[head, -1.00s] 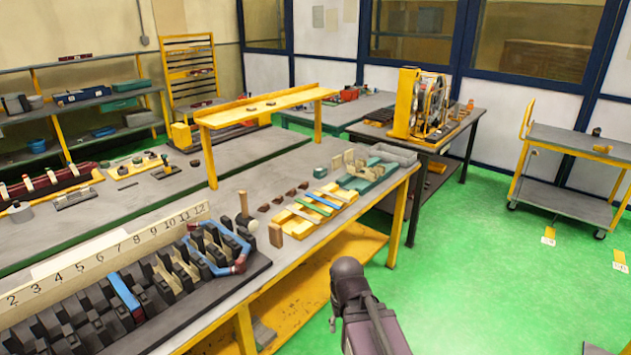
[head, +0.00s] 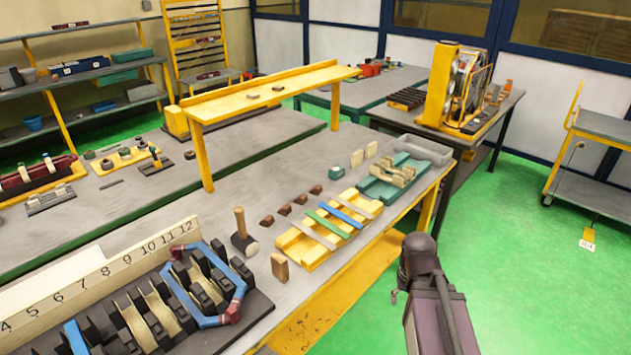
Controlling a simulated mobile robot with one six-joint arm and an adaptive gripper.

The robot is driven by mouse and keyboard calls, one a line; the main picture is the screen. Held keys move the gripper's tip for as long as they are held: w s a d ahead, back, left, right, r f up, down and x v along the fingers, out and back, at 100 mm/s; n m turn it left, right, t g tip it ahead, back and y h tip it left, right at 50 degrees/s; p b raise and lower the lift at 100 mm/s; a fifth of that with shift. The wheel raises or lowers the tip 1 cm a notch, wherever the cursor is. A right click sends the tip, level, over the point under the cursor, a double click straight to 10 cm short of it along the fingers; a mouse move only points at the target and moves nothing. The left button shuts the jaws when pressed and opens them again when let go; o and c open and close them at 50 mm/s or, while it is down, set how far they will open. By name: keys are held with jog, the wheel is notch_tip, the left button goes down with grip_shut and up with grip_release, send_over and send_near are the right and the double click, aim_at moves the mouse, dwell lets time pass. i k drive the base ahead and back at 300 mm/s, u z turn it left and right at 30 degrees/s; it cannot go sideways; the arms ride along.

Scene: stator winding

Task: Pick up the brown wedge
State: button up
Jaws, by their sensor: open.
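Several small dark brown wedges lie in a row on the grey workbench (head: 345,245). The nearest brown wedge (head: 266,221) is beside the mallet, and the others (head: 285,209) run back toward the right, the farthest (head: 316,189) near two upright beige blocks. I cannot tell which one the task means. My arm rises at the lower right, over the green floor and apart from the bench. Only a small grey part of my gripper (head: 395,293) shows left of the arm; the rest is hidden. No wedge shows in it, and it is well away from them.
A mallet (head: 241,238) and an upright tan block (head: 280,266) stand in front of the wedges. A yellow tray (head: 298,252) with coloured strips and a green fixture (head: 428,152) are to their right. A black slotted stator (head: 103,337) fills the lower left. A yellow raised shelf (head: 200,101) stands behind.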

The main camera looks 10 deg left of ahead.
aim_at(317, 191)
jog(key=u, duration=0.15)
jog(key=i, duration=1.1)
jog(key=u, duration=0.4)
